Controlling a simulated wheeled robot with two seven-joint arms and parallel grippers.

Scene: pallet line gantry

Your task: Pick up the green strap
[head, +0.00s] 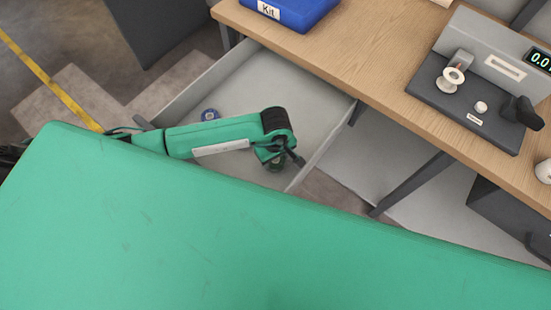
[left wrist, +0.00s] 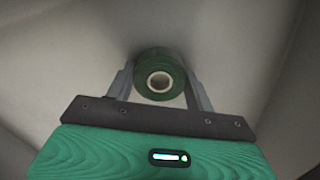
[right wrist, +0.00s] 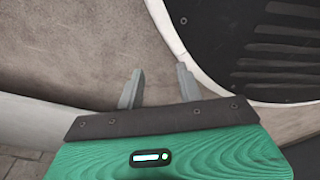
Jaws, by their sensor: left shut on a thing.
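The green strap is a dark green roll with a pale core (left wrist: 160,82), seen end-on in the left wrist view. In the head view the green strap (head: 277,165) shows partly below my left gripper (head: 287,158), inside the open drawer (head: 245,82). My left gripper (left wrist: 160,92) has one finger on each side of the roll and is shut on it. I cannot tell whether the roll still touches the drawer floor. My right gripper (right wrist: 160,82) is open and empty in the right wrist view, away from the drawer. It is not in the head view.
A blue roll (head: 210,115) lies in the drawer behind my left arm. The wooden bench (head: 340,52) carries a blue Kit bin (head: 290,12) and a grey device with a display (head: 490,75), with a spool (head: 450,79) on it. The drawer walls stand close around my left gripper.

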